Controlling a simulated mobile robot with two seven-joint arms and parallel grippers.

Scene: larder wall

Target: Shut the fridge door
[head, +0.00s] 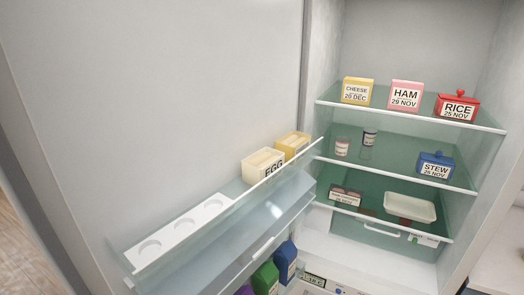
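The fridge door (200,90) stands wide open and fills the left half of the head view, its inner side facing me. A clear door shelf (230,215) on it holds a white egg holder (180,230), an EGG box (263,165) and a yellow box (292,145). The fridge interior (410,40) is at the right, with glass shelves (410,116) in view. Neither of my grippers shows in this view. The door's outer side and handle are hidden.
The shelves hold a CHEESE box (357,92), a HAM box (406,96), a red RICE container (456,106), a blue STEW container (436,166) and a white tray (409,207). Green (265,277) and blue (286,262) cartons stand low in the door. Wooden floor (22,215) shows at left.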

